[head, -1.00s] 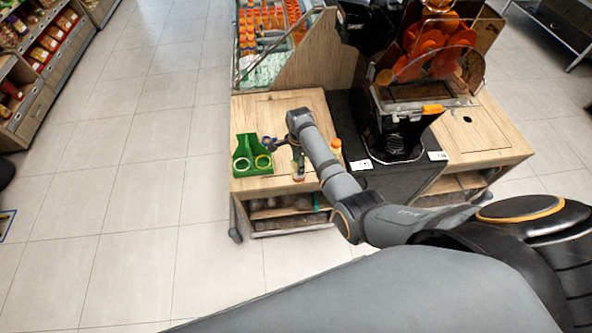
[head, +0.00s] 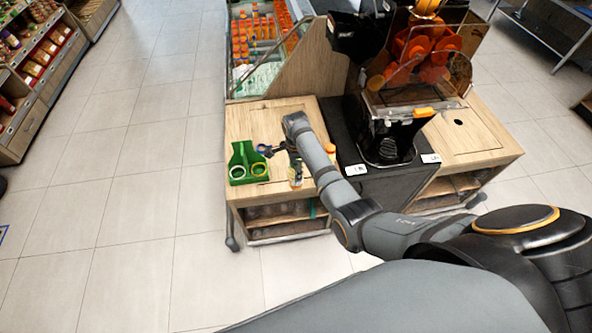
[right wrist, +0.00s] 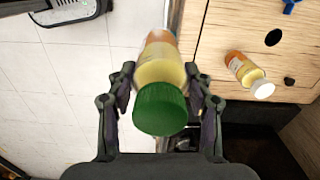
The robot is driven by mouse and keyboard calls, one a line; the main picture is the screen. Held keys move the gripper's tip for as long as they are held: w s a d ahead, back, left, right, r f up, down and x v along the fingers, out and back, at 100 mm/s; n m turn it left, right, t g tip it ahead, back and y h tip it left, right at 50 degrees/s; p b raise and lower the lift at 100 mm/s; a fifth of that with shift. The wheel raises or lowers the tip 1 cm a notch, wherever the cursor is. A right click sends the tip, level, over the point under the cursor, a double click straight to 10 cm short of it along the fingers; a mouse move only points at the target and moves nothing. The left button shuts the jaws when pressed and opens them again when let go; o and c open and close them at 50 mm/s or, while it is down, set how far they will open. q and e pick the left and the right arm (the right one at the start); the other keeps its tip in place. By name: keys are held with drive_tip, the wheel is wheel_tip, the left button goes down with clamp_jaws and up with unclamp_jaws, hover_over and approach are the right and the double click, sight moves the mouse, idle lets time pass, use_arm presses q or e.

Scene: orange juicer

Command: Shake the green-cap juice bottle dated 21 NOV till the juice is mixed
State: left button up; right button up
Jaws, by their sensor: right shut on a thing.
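The green-cap juice bottle (right wrist: 160,80) is between the two fingers of my right gripper (right wrist: 160,76) in the right wrist view. The gripper is shut on it, green cap toward the camera. The juice looks pale yellow near the cap and orange at the far end. Its date is not readable. In the head view my right gripper (head: 283,150) is by the left part of the wooden counter (head: 268,112), with the held bottle (head: 296,173) near the counter's front. My left gripper is not in view.
A white-cap bottle (right wrist: 249,75) is on the counter to the right in the right wrist view. A green holder (head: 240,155) with rings is left of my gripper. The black juicer (head: 385,130) stands to the right. Open tiled floor (head: 130,190) lies left of the counter.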

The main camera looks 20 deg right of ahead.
drive_tip(key=shift+r, duration=3.75)
drive_tip(key=shift+f+b, duration=0.45)
drive_tip(key=shift+f, duration=1.35)
drive_tip(key=shift+r+p, duration=0.65)
drive_tip(key=shift+r, duration=1.1)
drive_tip(key=shift+f+b, duration=0.65)
drive_tip(key=shift+f, duration=1.15)
drive_tip(key=shift+r+p, duration=0.45)
drive_tip(key=shift+r, duration=1.4)
drive_tip(key=shift+f+b, duration=0.4)
drive_tip(key=shift+f, duration=1.4)
drive_tip(key=shift+f, duration=0.1)
